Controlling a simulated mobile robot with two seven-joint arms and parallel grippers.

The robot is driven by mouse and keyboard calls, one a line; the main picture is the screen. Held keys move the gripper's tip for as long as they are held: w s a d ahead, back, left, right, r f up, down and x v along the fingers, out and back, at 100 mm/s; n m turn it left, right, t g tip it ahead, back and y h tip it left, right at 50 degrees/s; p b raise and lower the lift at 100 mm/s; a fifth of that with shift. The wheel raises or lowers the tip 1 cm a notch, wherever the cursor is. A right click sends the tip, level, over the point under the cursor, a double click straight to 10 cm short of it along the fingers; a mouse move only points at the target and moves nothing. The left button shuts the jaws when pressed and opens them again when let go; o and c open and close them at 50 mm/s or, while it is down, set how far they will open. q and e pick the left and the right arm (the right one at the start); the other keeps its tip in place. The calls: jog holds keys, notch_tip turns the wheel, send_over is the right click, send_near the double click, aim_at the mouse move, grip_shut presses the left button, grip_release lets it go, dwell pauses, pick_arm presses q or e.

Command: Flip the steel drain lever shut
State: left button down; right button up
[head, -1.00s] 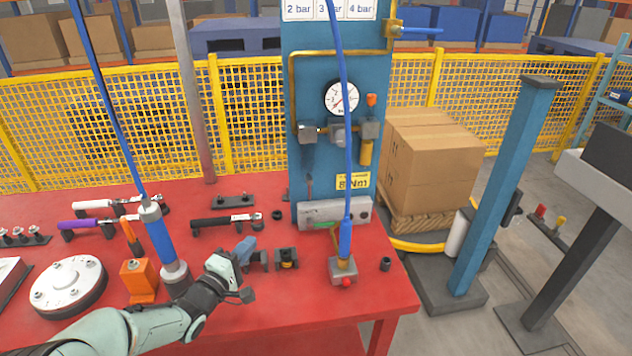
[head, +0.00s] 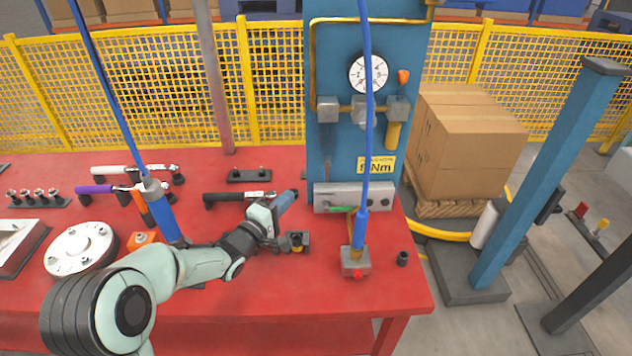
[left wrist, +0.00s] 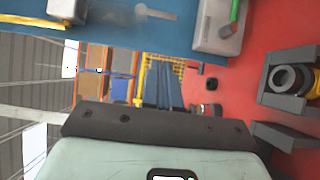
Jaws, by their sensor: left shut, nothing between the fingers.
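The blue panel (head: 410,70) stands at the back of the red table. A small grey lever-like part, which may be the steel drain lever, shows on it in the left wrist view (left wrist: 155,11); in the head view it is too small to read clearly. A steel block with a green handle (head: 343,209) sits at the panel's foot, also in the left wrist view (left wrist: 235,12). My left gripper (head: 290,195) is shut and empty, left of the steel block and apart from it. Its blue-grey fingers also show in the left wrist view (left wrist: 160,72). My right gripper is out of view.
A blue hose (head: 367,130) drops to a grey fitting (head: 355,264) in front of the panel. Small holders (head: 297,243) and a black-handled wrench (head: 235,197) lie near the gripper. Open red table lies in front.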

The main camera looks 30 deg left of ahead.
pick_arm(q)
send_near(327, 169)
jog(key=w+a+f, duration=0.2)
jog(key=w+a, duration=0.2)
jog(key=shift+w+d+f, duration=0.1)
jog(key=shift+w+d, duration=0.55)
jog(key=shift+d, duration=0.1)
jog(key=shift+w+d+f, duration=0.15)
jog(key=shift+w+d, duration=0.55)
jog(key=shift+d+f+n+b, duration=0.15)
jog(key=shift+n+b, duration=0.15)
jog(key=shift+b, duration=0.2)
jog(key=shift+w+f+n+t+b, duration=0.15)
jog(key=shift+n+t+b, duration=0.25)
jog(key=shift+t+b, duration=0.15)
